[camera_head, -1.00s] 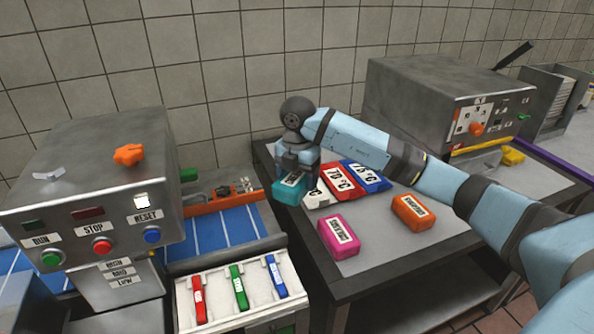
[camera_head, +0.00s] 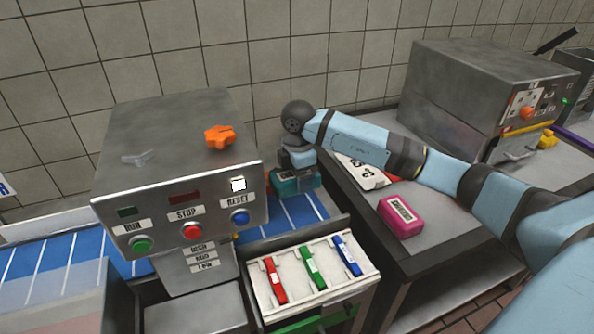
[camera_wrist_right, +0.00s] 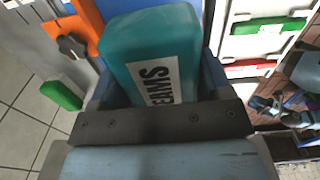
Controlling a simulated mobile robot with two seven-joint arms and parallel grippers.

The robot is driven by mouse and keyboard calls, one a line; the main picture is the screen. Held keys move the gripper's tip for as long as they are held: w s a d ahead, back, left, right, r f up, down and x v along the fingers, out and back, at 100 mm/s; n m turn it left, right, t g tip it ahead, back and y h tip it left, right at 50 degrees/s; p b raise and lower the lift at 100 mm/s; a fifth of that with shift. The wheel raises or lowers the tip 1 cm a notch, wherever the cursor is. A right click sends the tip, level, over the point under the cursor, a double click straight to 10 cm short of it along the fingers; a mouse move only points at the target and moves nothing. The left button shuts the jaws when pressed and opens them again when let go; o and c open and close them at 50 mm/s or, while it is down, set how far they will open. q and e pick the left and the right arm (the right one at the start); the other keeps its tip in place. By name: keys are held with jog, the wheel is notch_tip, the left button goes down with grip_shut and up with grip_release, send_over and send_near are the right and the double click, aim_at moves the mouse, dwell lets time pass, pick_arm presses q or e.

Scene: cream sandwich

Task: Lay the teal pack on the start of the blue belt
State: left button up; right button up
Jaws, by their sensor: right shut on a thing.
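The teal pack (camera_head: 290,187) is held in my right gripper (camera_head: 296,171), over the right end of the blue belt (camera_head: 302,212) in the head view. In the right wrist view the teal pack (camera_wrist_right: 150,50) lies between the two fingers, its white label partly covered by the gripper. I cannot tell whether its underside touches the belt. The belt runs left behind the control box. My left gripper is not in view.
A white tray (camera_head: 326,306) with red, green and blue pieces sits in front. A pink pack (camera_head: 401,216) and a white pack (camera_head: 362,172) lie on the table at right.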

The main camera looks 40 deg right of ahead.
aim_at(296, 211)
jog(key=shift+w+a+f, duration=0.1)
jog(key=shift+w+a, duration=0.1)
jog(key=shift+a, duration=0.1)
jog(key=shift+f+m, duration=0.15)
jog(key=shift+m, duration=0.15)
jog(key=shift+f+b, duration=0.95)
jog(key=shift+f, duration=0.15)
notch_tip(296, 211, down, 5)
jog(key=b, duration=0.3)
jog(key=shift+b, duration=0.4)
jog(key=shift+f+b, duration=0.45)
jog(key=shift+f, duration=0.15)
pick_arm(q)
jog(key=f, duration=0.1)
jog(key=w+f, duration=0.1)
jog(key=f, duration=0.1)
